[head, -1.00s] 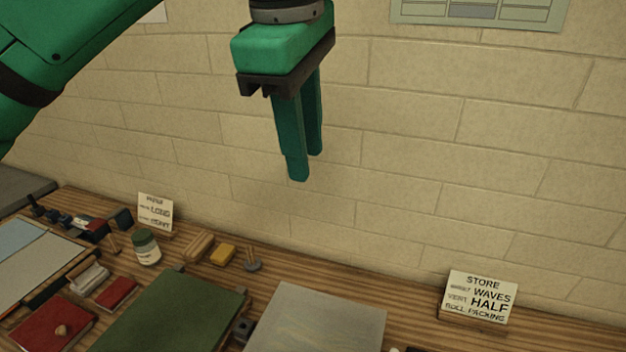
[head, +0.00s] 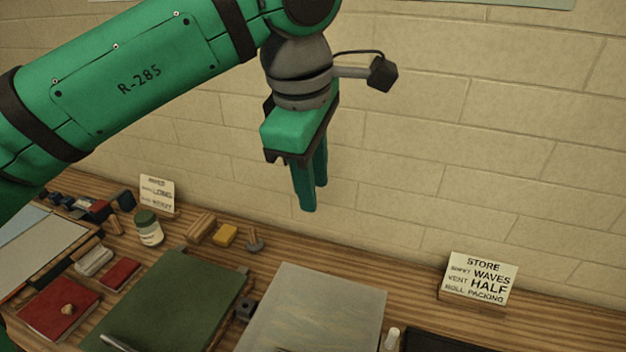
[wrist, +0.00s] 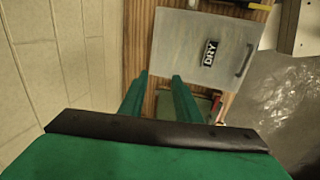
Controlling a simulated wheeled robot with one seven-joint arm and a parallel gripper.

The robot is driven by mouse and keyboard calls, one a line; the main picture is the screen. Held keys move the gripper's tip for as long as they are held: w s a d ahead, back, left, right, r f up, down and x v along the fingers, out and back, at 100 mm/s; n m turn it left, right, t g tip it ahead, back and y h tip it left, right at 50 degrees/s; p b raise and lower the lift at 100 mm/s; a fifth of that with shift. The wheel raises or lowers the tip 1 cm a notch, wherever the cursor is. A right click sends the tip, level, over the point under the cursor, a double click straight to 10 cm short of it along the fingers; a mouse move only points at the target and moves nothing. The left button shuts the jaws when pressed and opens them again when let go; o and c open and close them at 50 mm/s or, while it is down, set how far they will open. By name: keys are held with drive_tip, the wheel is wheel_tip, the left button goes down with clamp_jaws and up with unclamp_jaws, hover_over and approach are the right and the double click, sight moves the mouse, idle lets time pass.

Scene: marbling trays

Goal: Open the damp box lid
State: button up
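A pale, cloudy flat lid (head: 318,308) lies on the bench at the lower middle of the head view, its near part cut off. In the wrist view what seems the same lid (wrist: 185,45) bears a black label reading DRY and a dark bar handle (wrist: 244,60) near one edge. A dark green flat lid or board (head: 170,300) with a metal bar at its near edge lies to its left. I cannot tell for certain which is the damp box. My gripper (head: 314,198) hangs above the bench's back edge near the wall, fingers apart, empty, touching nothing.
A sign card (head: 480,278) stands at the back right, and another card (head: 157,194) at the back left. A pale brick wall is close behind my gripper.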

drive_tip(key=shift+w, duration=0.1)
drive_tip(key=c, duration=0.4)
drive_tip(key=shift+d, duration=0.1)
clamp_jaws()
idle(0.8)
drive_tip(key=shift+o, duration=2)
unclamp_jaws()
drive_tip(key=shift+r, duration=0.1)
drive_tip(key=v, duration=1)
drive_tip(key=shift+s+r, duration=0.25)
drive_tip(key=shift+r, duration=0.05)
